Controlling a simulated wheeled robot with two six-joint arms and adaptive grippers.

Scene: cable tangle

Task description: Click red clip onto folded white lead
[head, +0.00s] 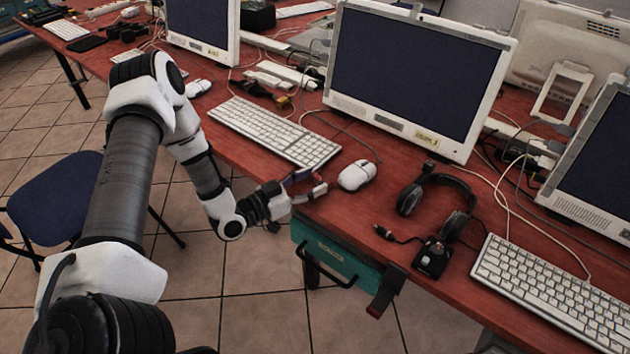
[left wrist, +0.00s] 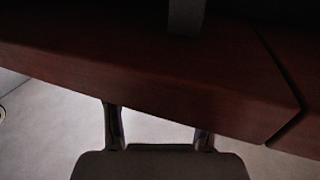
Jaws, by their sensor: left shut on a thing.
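My left gripper (head: 298,190) is low at the front edge of the red table, left of the white mouse. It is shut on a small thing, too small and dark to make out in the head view. In the left wrist view, my left gripper (left wrist: 160,132) shows two dark fingers in front of the table edge, and what they hold is not clear. I cannot pick out the red clip with certainty. Pale cables run over the table, but I cannot tell which is the folded white lead. My right gripper is not in view.
The red table (head: 340,215) carries a keyboard (head: 272,131), a mouse (head: 357,175), a monitor (head: 415,75), a headset (head: 440,195) and a second keyboard (head: 550,295). A teal drawer unit (head: 335,258) hangs below its edge. A blue chair (head: 55,200) stands left.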

